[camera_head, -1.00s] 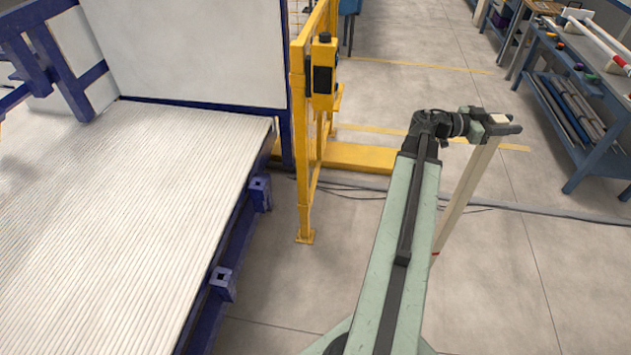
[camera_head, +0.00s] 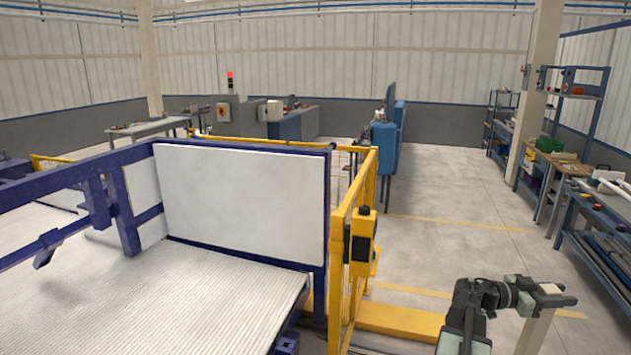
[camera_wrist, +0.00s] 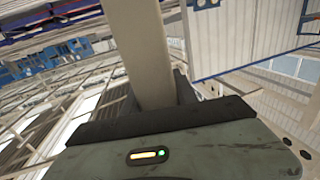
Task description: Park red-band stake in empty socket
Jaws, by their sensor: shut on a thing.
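My gripper (camera_head: 553,297) is at the lower right in the head view, shut on a pale square stake (camera_head: 534,334) near its top end. The stake hangs down from the jaws and runs out of the bottom of the picture. Its red band is not in view now. In the wrist view the stake (camera_wrist: 140,50) stands out from between the dark jaws (camera_wrist: 165,100). A dark blue square socket (camera_head: 288,343) on the side of the ribbed white pile's frame shows at the bottom edge, well left of my gripper. Whether it is empty cannot be told now.
A yellow fence with a control box (camera_head: 362,238) stands between the blue frame (camera_head: 318,262) and my arm. A yellow beam (camera_head: 400,322) lies on the floor behind my arm. Workbenches (camera_head: 600,235) line the right side. The floor (camera_head: 450,200) between is clear.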

